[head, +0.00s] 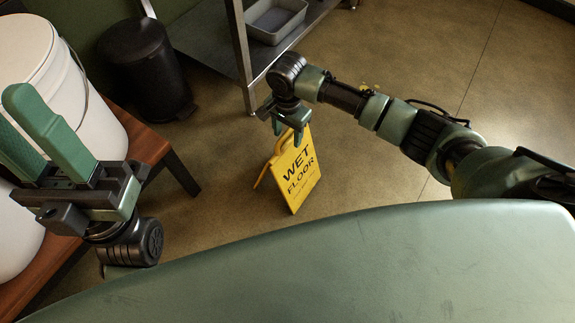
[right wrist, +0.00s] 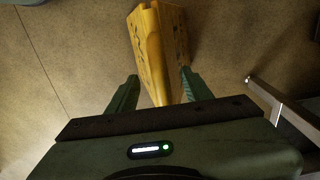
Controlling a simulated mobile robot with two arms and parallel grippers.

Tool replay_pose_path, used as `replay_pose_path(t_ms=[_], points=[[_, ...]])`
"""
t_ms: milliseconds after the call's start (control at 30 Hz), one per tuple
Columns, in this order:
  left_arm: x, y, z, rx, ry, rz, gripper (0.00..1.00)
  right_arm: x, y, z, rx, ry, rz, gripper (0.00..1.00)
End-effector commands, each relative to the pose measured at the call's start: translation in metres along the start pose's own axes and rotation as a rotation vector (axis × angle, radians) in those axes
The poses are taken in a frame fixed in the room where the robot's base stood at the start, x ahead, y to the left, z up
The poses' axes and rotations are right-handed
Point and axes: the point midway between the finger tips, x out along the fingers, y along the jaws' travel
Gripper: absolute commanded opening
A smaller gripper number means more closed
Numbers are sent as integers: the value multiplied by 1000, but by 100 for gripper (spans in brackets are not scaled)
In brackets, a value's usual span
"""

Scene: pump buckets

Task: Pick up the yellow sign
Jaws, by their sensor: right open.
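The yellow wet floor sign (head: 298,178) stands upright on the floor in the middle of the head view, folded out like a tent. My right gripper (head: 287,138) is right over the sign's top, fingers pointing down, and partly hides its upper edge. In the right wrist view the sign (right wrist: 160,45) reaches from the top of the picture down between the two fingers of the open right gripper (right wrist: 160,76), with gaps at both sides. My left gripper (head: 22,115) is at the left with its green fingers apart, in front of the white buckets, holding nothing visible.
White buckets (head: 35,60) stand on a brown wooden bench (head: 150,147) at left. A black bin (head: 145,68) is behind it. A metal shelf (head: 215,45) holding a grey tray (head: 275,20) is behind the sign. The floor right of the sign is clear.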

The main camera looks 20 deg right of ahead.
Motion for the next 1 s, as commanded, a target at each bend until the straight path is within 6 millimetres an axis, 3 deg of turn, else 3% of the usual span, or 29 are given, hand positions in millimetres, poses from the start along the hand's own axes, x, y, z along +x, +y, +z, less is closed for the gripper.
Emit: replay_pose_path(t_ms=[33, 133, 400, 433, 600, 1000], points=[[-12, 0, 3, 1, 7, 2, 36, 15, 0, -1, 0, 1, 1, 50], [-4, 0, 4, 5, 39, 14, 36, 27, 0, -1, -1, 2, 0, 50], [3, 0, 5, 7, 46, 19, 36, 29, 0, -1, -1, 2, -1, 50], [3, 0, 5, 7, 46, 19, 36, 29, 0, -1, -1, 2, -1, 48], [3, 0, 5, 7, 45, 20, 36, 29, 0, -1, -1, 1, -1, 0], [3, 0, 4, 6, 46, 20, 36, 29, 0, 0, -1, 1, 0, 0]])
